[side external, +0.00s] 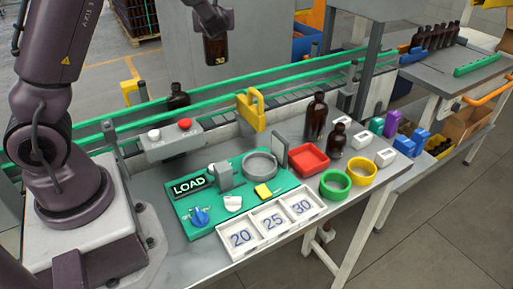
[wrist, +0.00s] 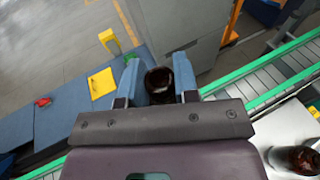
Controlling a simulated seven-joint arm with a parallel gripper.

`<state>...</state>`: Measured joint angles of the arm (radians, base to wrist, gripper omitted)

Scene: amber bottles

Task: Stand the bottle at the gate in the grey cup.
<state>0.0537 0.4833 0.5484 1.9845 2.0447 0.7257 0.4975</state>
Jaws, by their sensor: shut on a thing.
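My gripper (side external: 213,30) is shut on a dark amber bottle (side external: 216,50) and holds it upright, high above the far side of the conveyor. In the wrist view the held bottle (wrist: 160,84) sits between the two blue-grey fingers. A small yellow marking shows low on it, too small to read surely. The yellow gate (side external: 250,112) stands across the conveyor, with no bottle seen right against it. Another dark bottle (side external: 178,97) is on the belt to its left. The grey cup (side external: 260,165) is on the green board (side external: 188,212) and looks empty.
Two brown bottles, one tall (side external: 316,117) and one short (side external: 336,140), stand on the table behind the red tray (side external: 308,158). Green (side external: 335,184) and yellow (side external: 362,171) rings lie nearby. Green conveyor rails (side external: 205,97) run between my gripper and the board. A grey upright plate (side external: 280,150) stands beside the cup.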

